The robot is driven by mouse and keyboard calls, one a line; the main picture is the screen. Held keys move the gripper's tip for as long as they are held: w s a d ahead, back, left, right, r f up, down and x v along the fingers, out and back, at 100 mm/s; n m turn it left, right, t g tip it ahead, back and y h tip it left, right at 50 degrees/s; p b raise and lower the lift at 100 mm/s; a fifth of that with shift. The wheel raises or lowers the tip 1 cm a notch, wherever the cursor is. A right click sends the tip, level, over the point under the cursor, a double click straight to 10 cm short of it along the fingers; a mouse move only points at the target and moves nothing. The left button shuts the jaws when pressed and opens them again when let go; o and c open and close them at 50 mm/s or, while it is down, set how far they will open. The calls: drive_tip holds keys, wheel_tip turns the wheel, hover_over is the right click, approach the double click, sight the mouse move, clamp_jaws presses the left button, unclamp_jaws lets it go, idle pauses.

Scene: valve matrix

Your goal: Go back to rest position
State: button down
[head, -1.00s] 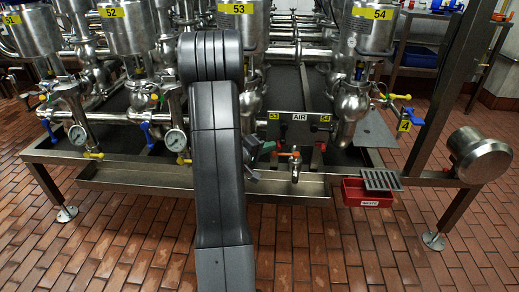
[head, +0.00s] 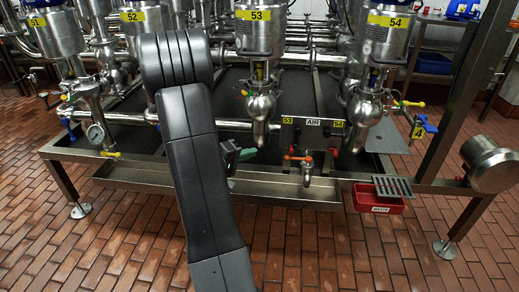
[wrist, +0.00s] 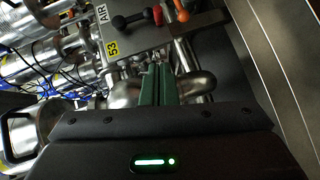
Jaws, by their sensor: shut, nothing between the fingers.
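My gripper (wrist: 157,84) shows in the wrist view as two green fingers lying together, shut and with nothing between them. The fingers point toward the AIR panel (wrist: 150,25) with its dark and orange handles. In the head view my gripper (head: 231,155) is mostly hidden behind my dark arm, in front of the bench and left of the AIR panel (head: 312,134). My arm rises from the bottom of the head view, leans left, and bends at the top.
The steel valve bench (head: 340,176) fills the middle, with numbered valves above it. A drip trough (head: 270,188) runs along its front. A red bin (head: 377,203) hangs at the right under a grate (head: 392,186). The brick floor (head: 110,240) in front is clear.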

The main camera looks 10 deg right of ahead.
drive_tip(key=shift+s+a+r, duration=0.1)
drive_tip(key=shift+s+a, duration=0.15)
drive_tip(key=shift+a, duration=0.2)
drive_tip(key=p+x, duration=0.2)
drive_tip(key=x, duration=0.8)
drive_tip(key=shift+s+d+f+p, duration=0.2)
drive_tip(key=shift+d+f+p, duration=0.05)
drive_tip(key=shift+d+p, duration=0.15)
drive_tip(key=shift+w+a, duration=0.25)
drive_tip(key=shift+a, duration=0.6)
drive_tip(key=shift+d, duration=0.1)
